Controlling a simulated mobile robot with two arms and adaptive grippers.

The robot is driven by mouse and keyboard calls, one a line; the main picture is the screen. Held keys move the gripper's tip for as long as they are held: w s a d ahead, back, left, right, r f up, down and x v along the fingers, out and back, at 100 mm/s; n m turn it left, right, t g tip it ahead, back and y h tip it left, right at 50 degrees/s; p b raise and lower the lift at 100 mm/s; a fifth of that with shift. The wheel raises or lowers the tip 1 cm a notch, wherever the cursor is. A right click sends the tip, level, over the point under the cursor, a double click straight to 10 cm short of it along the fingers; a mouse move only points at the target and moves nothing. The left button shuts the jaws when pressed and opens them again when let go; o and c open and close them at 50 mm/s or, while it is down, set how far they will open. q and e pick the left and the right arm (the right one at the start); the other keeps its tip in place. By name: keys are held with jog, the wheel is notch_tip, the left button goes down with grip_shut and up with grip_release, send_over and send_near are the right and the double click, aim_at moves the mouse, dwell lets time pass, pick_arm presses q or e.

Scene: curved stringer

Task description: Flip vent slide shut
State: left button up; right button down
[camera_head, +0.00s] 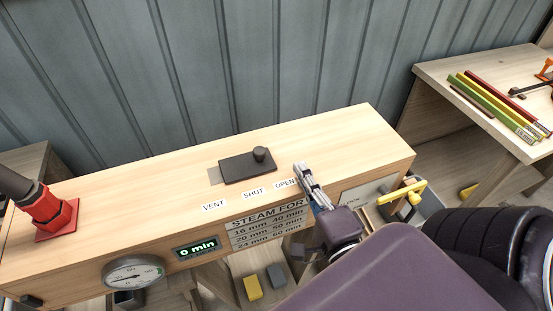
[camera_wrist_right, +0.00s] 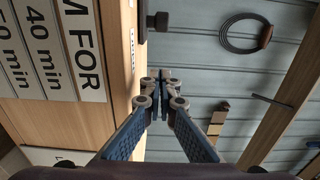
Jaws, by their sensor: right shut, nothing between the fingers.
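The vent slide is a dark flat plate (camera_head: 240,170) with a round black knob (camera_head: 260,154) near its right end. It lies on top of the pale wooden box (camera_head: 340,136), behind the labels VENT (camera_head: 213,205), SHUT (camera_head: 253,195) and OPEN (camera_head: 286,184). A greyish patch shows at the plate's left end. My right gripper (camera_head: 302,169) is shut and empty, right of the knob and apart from it, near the OPEN label. In the right wrist view the shut fingertips (camera_wrist_right: 161,80) are below the knob (camera_wrist_right: 159,21). My left gripper is not in view.
A red fitting (camera_head: 52,218) with a dark pipe stands at the box's left end. A round gauge (camera_head: 133,272) and a display (camera_head: 197,248) reading 0 min are on the front. A yellow-handled valve (camera_head: 402,193) is at the right. Corrugated wall (camera_head: 200,70) stands behind.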

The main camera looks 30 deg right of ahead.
aim_at(257, 174)
jog(key=p+x, duration=0.1)
jog(key=x, duration=0.2)
jog(key=shift+w+r+p, duration=0.35)
jog(key=shift+w+a+f+p, duration=0.15)
jog(key=shift+w+a+p, duration=0.05)
jog(key=shift+w+a, duration=0.35)
jog(key=shift+w+a+f+p, duration=0.15)
jog(key=shift+w+a, duration=0.35)
jog(key=shift+a, duration=0.05)
jog(key=shift+w+a, duration=0.15)
jog(key=shift+a, duration=0.45)
jog(key=shift+d, duration=0.1)
jog(key=shift+w+a+p, duration=0.2)
jog(key=shift+a, duration=0.55)
jog(key=shift+w+a+p, duration=0.15)
jog(key=shift+a, duration=0.6)
jog(key=shift+w+a+p, duration=0.2)
jog(key=shift+a, duration=0.6)
